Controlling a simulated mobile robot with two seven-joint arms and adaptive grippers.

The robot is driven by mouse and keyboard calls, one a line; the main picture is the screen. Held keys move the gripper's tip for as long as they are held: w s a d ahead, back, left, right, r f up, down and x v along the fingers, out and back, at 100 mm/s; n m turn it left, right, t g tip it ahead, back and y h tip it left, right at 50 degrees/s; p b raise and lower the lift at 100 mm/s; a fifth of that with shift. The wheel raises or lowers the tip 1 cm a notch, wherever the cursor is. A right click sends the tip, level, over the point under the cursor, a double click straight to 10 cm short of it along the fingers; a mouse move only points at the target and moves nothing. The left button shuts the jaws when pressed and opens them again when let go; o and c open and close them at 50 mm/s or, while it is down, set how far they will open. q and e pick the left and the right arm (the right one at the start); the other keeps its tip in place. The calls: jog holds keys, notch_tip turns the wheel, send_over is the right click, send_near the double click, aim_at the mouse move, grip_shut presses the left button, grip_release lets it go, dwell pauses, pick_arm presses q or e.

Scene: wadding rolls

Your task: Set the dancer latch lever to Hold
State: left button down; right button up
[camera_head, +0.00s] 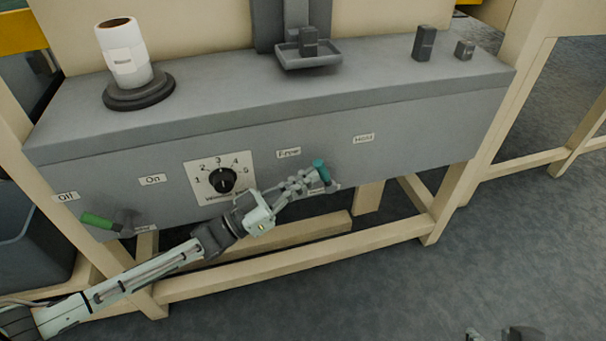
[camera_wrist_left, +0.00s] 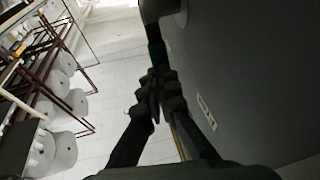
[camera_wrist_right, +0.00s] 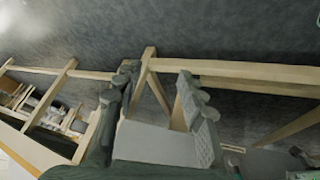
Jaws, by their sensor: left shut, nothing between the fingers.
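The dancer latch lever, with a teal handle (camera_head: 321,171), is on the grey front panel. The lever stands between a label that appears to read Free (camera_head: 288,153) and the Hold label (camera_head: 363,139), its handle tilted up and a little left. My left gripper (camera_head: 312,182) is shut and empty, right beside the handle on its left; I cannot tell whether they touch. In the left wrist view the closed fingertips (camera_wrist_left: 156,82) are just below a dark handle (camera_wrist_left: 155,48). My right gripper (camera_wrist_right: 158,88) is open and empty, away from the panel.
A green lever (camera_head: 97,219) with Off and On labels is at the panel's left. A numbered black dial (camera_head: 222,180) sits between the levers. A white roll (camera_head: 122,55), a small tray (camera_head: 308,60) and dark blocks (camera_head: 424,43) are on top. Wooden beams run below.

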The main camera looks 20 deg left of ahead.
aim_at(319, 168)
jog(key=s+d+f+g+h+p, duration=0.1)
jog(key=s+d+f+g, duration=0.1)
jog(key=s+d+g, duration=0.3)
pick_arm(q)
jog(key=w+d+r+p, duration=0.1)
jog(key=p, duration=0.1)
jog(key=d+r+g+p, duration=0.1)
jog(key=p, duration=0.1)
jog(key=shift+w+d+r+y, duration=0.2)
jog(key=shift+w+d+y, duration=0.1)
jog(key=shift+w+y, duration=0.1)
jog(key=shift+w+d+r+p, duration=0.15)
jog(key=shift+w+d+p, duration=0.2)
jog(key=shift+d, duration=0.15)
jog(key=w+d, duration=0.1)
jog(key=d, duration=0.1)
jog(key=shift+w+d, duration=0.4)
pick_arm(e)
notch_tip(319, 168, down, 11)
jog(key=w+a+t, duration=0.1)
jog(key=w, duration=0.1)
jog(key=shift+a+r+m+y, duration=0.15)
jog(key=shift+a+m+y, duration=0.15)
jog(key=shift+r, duration=0.1)
jog(key=shift+s, duration=0.1)
